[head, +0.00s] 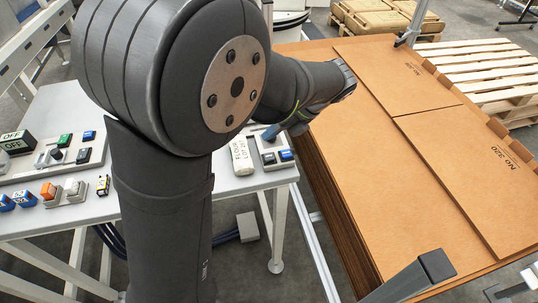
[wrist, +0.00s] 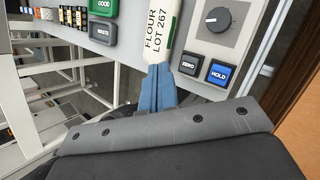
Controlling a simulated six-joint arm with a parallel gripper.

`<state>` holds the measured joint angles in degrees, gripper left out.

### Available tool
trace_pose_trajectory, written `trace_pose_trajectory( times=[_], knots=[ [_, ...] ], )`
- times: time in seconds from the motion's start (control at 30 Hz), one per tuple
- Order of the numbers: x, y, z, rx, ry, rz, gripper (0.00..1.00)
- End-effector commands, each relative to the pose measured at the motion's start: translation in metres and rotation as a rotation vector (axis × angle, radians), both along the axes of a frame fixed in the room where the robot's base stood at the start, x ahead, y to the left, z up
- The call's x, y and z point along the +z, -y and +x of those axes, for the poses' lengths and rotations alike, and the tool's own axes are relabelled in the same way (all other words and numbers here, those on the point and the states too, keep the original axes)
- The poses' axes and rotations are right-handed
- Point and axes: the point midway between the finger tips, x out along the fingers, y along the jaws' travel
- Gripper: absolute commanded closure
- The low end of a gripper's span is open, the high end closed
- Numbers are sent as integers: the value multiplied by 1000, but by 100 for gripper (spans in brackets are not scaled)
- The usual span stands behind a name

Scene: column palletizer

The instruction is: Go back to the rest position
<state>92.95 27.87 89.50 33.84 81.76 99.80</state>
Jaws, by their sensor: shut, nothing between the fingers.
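My gripper (wrist: 158,88) shows in the wrist view as two blue fingers closed together with nothing between them. Its blue tip also shows in the head view (head: 271,132), above the right end of the grey control table (head: 218,184). A white block or tag marked FLOUR LOT 267 (wrist: 160,38) lies just beyond the fingertips in the wrist view and overlaps them in the picture; I cannot tell whether they touch. The same tag stands at the table's right part in the head view (head: 241,157). My arm fills the middle of the head view and hides part of the table.
A panel with a black knob (wrist: 218,19), a ZERO button (wrist: 190,63) and a blue HOLD button (wrist: 220,73) is right of the tag. Switches and buttons cover the table's left. A tall stack of brown cardboard (head: 390,130) stands right; a wooden pallet (head: 487,68) lies behind.

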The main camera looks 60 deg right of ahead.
Motion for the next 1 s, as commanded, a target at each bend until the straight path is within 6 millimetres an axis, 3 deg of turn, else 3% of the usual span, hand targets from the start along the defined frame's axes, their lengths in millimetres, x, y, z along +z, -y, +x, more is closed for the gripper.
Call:
trace_pose_trajectory(
  times=[0.47, 0.73, 1.0],
  knots=[
    [-2, 0, 0, -1, 0, 1, 100],
    [-27, 0, 0, 0, 0, 3, 100],
    [21, 1, 0, 0, 0, -4, 100]
  ],
)
